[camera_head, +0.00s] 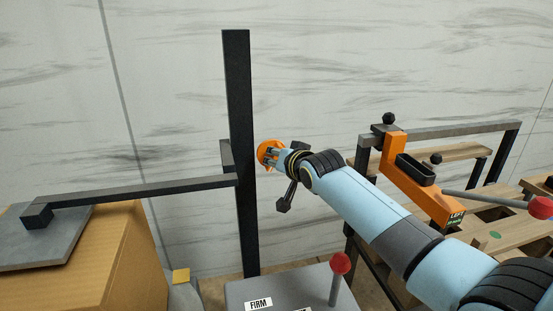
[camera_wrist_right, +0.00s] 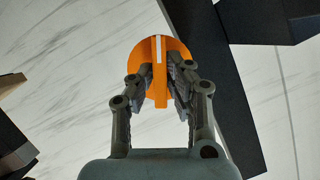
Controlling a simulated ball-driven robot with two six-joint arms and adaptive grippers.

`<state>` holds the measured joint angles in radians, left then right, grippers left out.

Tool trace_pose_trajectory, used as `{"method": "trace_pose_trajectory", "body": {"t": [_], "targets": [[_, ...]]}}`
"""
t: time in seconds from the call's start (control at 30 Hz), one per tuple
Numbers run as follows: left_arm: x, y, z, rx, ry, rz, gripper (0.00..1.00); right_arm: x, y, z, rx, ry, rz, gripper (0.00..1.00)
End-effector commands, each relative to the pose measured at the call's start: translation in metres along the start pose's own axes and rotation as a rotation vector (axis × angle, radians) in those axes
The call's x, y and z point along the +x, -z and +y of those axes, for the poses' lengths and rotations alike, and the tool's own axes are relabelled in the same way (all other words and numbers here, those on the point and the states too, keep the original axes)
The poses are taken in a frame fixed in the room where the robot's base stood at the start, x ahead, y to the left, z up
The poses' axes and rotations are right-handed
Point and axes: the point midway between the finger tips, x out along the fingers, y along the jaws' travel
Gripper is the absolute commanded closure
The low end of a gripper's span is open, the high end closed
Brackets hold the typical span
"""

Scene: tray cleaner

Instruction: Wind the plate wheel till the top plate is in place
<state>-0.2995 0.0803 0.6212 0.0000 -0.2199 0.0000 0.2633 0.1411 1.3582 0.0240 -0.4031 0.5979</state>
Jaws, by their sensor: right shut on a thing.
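The orange plate wheel (camera_head: 265,150) sits beside the upright black column (camera_head: 238,110). In the right wrist view the wheel (camera_wrist_right: 174,52) shows a white stripe and a raised rib. My right gripper (camera_head: 275,154) is shut on this rib, with a finger on each side (camera_wrist_right: 160,82). A grey top plate (camera_head: 65,245) lies over the cardboard box (camera_head: 140,260) at the left. A black arm (camera_head: 140,190) runs from the column to a block (camera_head: 37,216) on the plate. Whether the plate touches the box all over is hard to tell. My left gripper is out of view.
A grey box labelled FIRM (camera_head: 245,292) with a red-knobbed lever (camera_head: 340,264) stands below the column. At the right are an orange clamp-like bracket (camera_head: 430,190), a dark frame (camera_head: 450,130) and wooden slats (camera_head: 500,230). A pale wall is behind.

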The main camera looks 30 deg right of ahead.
Motion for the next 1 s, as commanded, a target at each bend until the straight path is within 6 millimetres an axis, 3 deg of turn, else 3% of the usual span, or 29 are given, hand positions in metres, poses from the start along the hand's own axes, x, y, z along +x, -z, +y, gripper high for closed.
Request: {"method": "trace_pose_trajectory", "body": {"t": [0.43,1.0], "targets": [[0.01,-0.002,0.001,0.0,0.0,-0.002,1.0,0.001,-0.001,0.004,0.227,0.094,0.001,1.0],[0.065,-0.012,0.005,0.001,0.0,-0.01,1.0,0.002,-0.005,0.007,0.641,0.265,0.0,1.0]]}}
